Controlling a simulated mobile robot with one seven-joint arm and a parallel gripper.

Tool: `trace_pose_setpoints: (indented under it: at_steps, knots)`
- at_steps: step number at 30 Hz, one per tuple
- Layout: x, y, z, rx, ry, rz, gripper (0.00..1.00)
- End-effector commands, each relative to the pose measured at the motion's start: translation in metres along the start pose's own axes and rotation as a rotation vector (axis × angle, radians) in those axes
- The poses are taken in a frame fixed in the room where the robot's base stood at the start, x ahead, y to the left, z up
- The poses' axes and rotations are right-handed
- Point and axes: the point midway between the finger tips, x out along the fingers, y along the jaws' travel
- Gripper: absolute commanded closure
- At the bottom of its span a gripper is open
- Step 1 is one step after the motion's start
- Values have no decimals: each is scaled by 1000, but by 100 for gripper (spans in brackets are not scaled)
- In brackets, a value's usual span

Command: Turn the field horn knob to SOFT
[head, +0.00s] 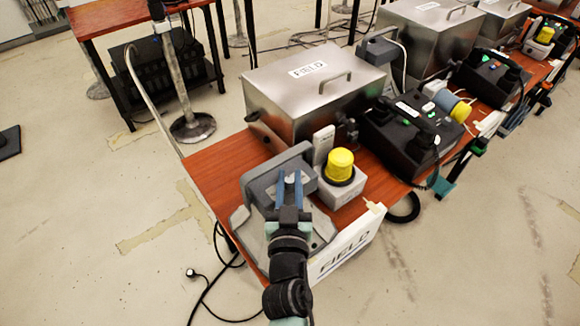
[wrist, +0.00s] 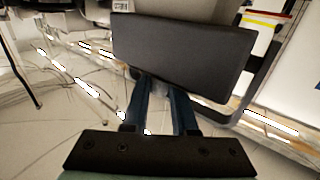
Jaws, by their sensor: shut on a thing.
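The grey unit (head: 262,183), which I take for the field horn, stands at the near left of the table marked FIELD. My gripper (head: 290,177) reaches onto its face with two blue fingers. The fingers are a little apart and shut on a small light grey piece, which I take for the knob. In the wrist view the fingers (wrist: 163,100) run up beneath a dark panel (wrist: 185,55). The knob is mostly hidden there. The SOFT marking and the knob's pointing direction cannot be read.
A yellow-capped grey box (head: 340,165) stands close to the right of my gripper. A metal case (head: 290,95) labelled FIELD is behind. A black phone unit (head: 405,135) is farther right. A white FIELD sign (head: 343,256) hangs at the table's front edge. Cables lie on the floor.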

Motion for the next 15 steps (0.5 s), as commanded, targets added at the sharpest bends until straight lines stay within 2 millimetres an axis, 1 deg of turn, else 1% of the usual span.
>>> trace_pose_setpoints:
  at_steps: [1, 6, 15]
  knots:
    - [0, -1, -7, 1, -7, -18, 100]
    - [2, 3, -11, -4, 2, -68, 100]
    - [0, 5, -9, -1, 10, -167, 100]
